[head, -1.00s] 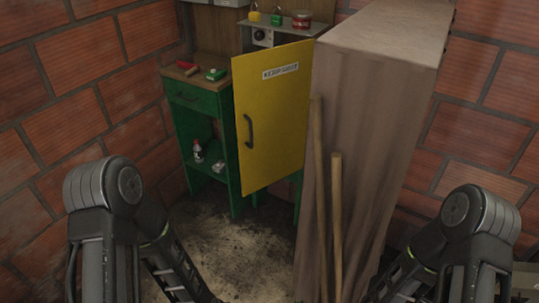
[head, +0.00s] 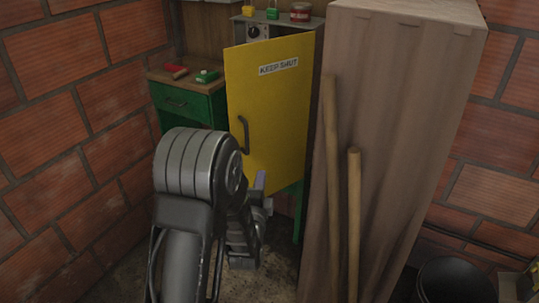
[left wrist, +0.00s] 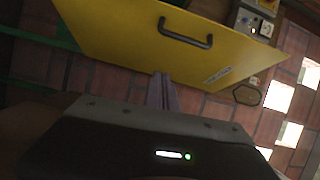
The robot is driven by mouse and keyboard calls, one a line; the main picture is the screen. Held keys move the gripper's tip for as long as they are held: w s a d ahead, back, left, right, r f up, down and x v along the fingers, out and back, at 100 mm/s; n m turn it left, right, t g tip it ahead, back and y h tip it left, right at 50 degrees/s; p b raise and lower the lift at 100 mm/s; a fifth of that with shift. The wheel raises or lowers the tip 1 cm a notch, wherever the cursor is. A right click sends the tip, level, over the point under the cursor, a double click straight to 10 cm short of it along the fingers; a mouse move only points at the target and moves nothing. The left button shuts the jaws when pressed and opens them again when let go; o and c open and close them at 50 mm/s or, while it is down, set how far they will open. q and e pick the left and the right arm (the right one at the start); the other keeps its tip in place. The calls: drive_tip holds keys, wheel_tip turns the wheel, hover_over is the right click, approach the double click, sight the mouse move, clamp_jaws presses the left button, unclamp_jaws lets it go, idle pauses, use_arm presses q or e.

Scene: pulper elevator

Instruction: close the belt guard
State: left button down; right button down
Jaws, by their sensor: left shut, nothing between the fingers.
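The belt guard (head: 268,105) is a yellow door with a "KEEP SHUT" label (head: 278,66) and a dark handle (head: 243,134) near its left edge. It stands swung open, its handle edge toward me. In the left wrist view the guard (left wrist: 130,40) and its handle (left wrist: 185,34) fill the upper part. My left gripper (head: 260,182) is low in front of the guard, below the handle. Its fingers (left wrist: 162,90) are together and empty, close to the guard's edge; I cannot tell whether they touch it. My right gripper is out of view.
A tall brown cabinet (head: 395,130) stands right of the guard, with two wooden poles (head: 354,220) leaning on it. A green workbench (head: 190,103) is at left. A black bucket (head: 455,282) is at lower right. Brick walls close both sides.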

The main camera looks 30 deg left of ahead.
use_arm(q)
drive_tip(key=shift+r+m, duration=0.1)
drive_tip(key=shift+m, duration=0.2)
drive_tip(key=w+a, duration=0.8)
drive_tip(key=shift+p, duration=0.4)
drive_tip(key=shift+w+a, duration=0.1)
idle(0.3)
